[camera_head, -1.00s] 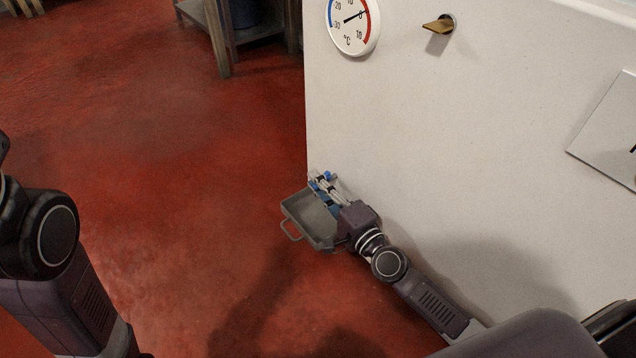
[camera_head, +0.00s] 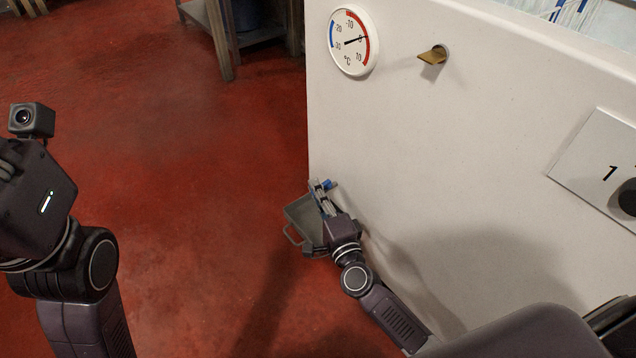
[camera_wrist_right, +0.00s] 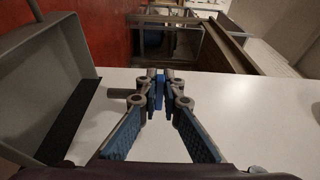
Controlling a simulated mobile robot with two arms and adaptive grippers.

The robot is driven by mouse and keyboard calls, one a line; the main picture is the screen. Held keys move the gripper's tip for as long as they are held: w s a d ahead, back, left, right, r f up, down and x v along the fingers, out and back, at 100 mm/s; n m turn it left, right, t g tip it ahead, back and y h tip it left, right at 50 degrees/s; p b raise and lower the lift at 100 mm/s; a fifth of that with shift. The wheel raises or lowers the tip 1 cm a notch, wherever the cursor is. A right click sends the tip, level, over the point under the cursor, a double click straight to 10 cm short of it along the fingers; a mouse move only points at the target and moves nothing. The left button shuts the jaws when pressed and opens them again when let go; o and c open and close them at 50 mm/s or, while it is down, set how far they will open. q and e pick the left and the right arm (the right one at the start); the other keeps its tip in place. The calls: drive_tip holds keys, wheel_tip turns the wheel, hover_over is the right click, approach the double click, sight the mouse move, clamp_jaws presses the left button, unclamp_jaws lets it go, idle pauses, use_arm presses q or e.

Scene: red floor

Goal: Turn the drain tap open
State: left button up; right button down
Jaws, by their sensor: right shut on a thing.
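The drain tap's blue handle (camera_head: 329,184) sticks out low at the left edge of the white cabinet wall. My right gripper (camera_head: 320,187) is at the tap, with its fingers closing on the handle. In the right wrist view the blue handle (camera_wrist_right: 159,88) stands between the fingertips of the right gripper (camera_wrist_right: 159,95). A grey stub of the tap (camera_wrist_right: 121,93) shows just left of the fingertips. The fingers hide much of the tap, so its exact angle is hard to tell. My left arm is at the left of the head view, but its fingers are out of frame.
A grey tray (camera_head: 290,214) with a wire handle is below the tap, close beside my right gripper. The white cabinet (camera_head: 430,150) carries a thermometer (camera_head: 350,42) and a brass-coloured latch (camera_head: 432,56). The red floor (camera_head: 180,180) to the left is clear.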

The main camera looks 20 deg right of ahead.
drive_tip(key=shift+w+m+h, duration=0.1)
drive_tip(key=shift+m+h, duration=0.2)
drive_tip(key=shift+h, duration=0.2)
drive_tip(key=c, duration=2.4)
unclamp_jaws()
drive_tip(key=s, duration=1.2)
